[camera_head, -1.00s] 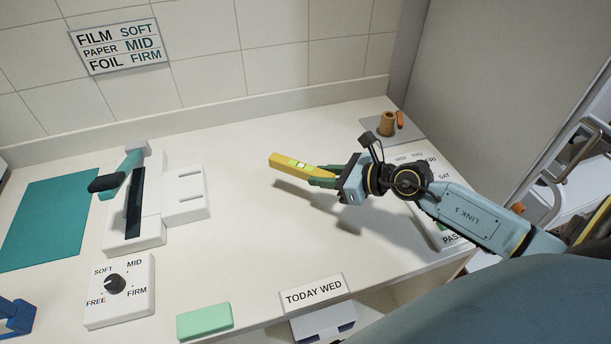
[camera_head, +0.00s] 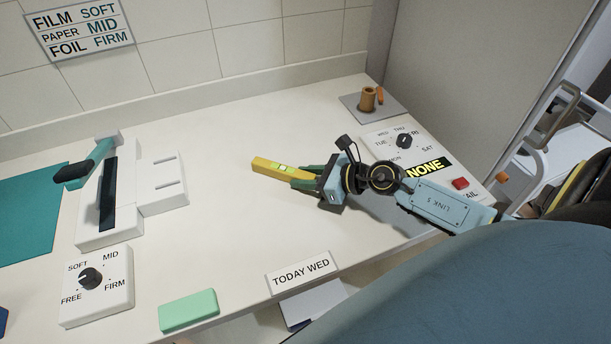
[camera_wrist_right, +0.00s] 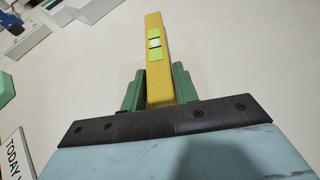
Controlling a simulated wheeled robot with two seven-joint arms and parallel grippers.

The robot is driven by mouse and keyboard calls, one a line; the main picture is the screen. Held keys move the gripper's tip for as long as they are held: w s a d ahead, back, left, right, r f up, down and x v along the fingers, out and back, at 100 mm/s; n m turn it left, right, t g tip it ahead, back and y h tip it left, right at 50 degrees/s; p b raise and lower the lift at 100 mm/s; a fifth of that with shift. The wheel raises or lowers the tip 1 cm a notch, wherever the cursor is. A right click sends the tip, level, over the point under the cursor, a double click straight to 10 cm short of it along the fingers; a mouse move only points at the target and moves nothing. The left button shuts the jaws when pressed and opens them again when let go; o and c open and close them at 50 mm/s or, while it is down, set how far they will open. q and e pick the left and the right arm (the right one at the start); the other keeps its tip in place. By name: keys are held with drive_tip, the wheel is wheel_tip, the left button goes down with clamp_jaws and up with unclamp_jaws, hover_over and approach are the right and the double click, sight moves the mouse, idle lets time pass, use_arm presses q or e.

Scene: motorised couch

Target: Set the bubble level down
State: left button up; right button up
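The bubble level (camera_head: 285,170) is a yellow bar with a bright green vial window. My right gripper (camera_head: 305,178) is shut on its near end, with green fingers on both sides. The level points left over the bare middle of the white counter (camera_head: 235,225). It lies about flat and looks very close to the counter; I cannot tell whether it touches. In the right wrist view the level (camera_wrist_right: 156,60) stands out between the fingers (camera_wrist_right: 159,90). My left gripper is not in view.
A white-and-black device with a teal lever (camera_head: 110,200) and a SOFT/MID/FIRM dial box (camera_head: 97,287) stand left. A green block (camera_head: 188,311) and a TODAY WED sign (camera_head: 301,272) are at the front edge. A day-dial panel (camera_head: 430,150) lies right of the gripper.

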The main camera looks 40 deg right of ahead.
drive_tip(key=o, duration=0.3)
drive_tip(key=shift+r, duration=0.1)
